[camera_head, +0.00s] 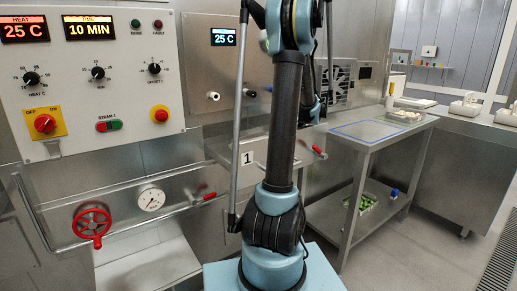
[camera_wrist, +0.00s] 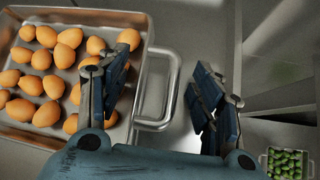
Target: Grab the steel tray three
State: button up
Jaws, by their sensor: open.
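In the wrist view, a steel tray (camera_wrist: 152,28) holding several brown-orange eggs fills the upper left. Its looped metal handle (camera_wrist: 168,122) sticks out from the right side. My gripper (camera_wrist: 160,68) is open, with one blue finger to the left over the tray's edge and the other to the right of the handle. The handle lies between the fingers in the picture; I cannot tell how far below them it is. No number shows on this tray. In the head view my arm stands in front, and neither the gripper's fingertips nor the egg tray can be made out.
A crate of green items (camera_wrist: 288,148) is at the wrist view's lower right. In the head view, a steel table (camera_head: 352,141) with a blue outlined rectangle stands right, with a green-filled crate on its lower shelf. A control panel with a red valve wheel (camera_head: 91,222) is left.

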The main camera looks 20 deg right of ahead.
grip_shut()
jog(key=shift+r, duration=0.1)
